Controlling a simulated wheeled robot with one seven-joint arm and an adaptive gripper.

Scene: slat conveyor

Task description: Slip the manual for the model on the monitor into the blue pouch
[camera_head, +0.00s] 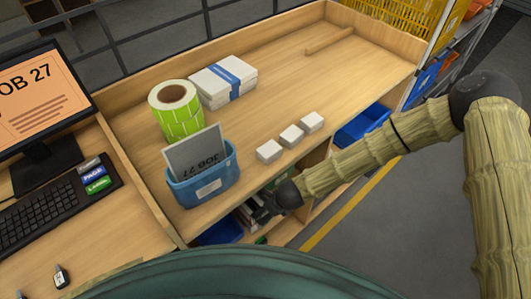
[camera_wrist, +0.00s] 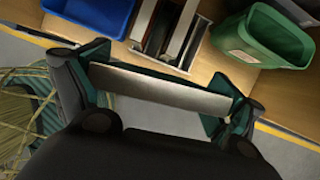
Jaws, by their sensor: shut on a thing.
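The monitor (camera_head: 45,95) at the left shows "JOB 27" on an orange screen; the smaller lines are too small to read. The blue pouch (camera_head: 200,188) stands on the bench, with a grey sheet (camera_head: 195,155) marked "JOB 27", upside down, sticking up from it. My gripper (camera_head: 268,208) is low at the bench's front edge, to the right of the pouch. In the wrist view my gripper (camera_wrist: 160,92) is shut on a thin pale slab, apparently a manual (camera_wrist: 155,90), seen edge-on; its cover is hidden. More manuals (camera_wrist: 172,32) stand upright in the shelf beyond it.
Three small white boxes (camera_head: 291,136) lie on the bench right of the pouch. A green label roll (camera_head: 178,112) and a banded white stack (camera_head: 222,82) stand behind. In the wrist view a blue bin (camera_wrist: 90,12) and a green bin (camera_wrist: 262,40) flank the manuals. The bench's right half is mostly clear.

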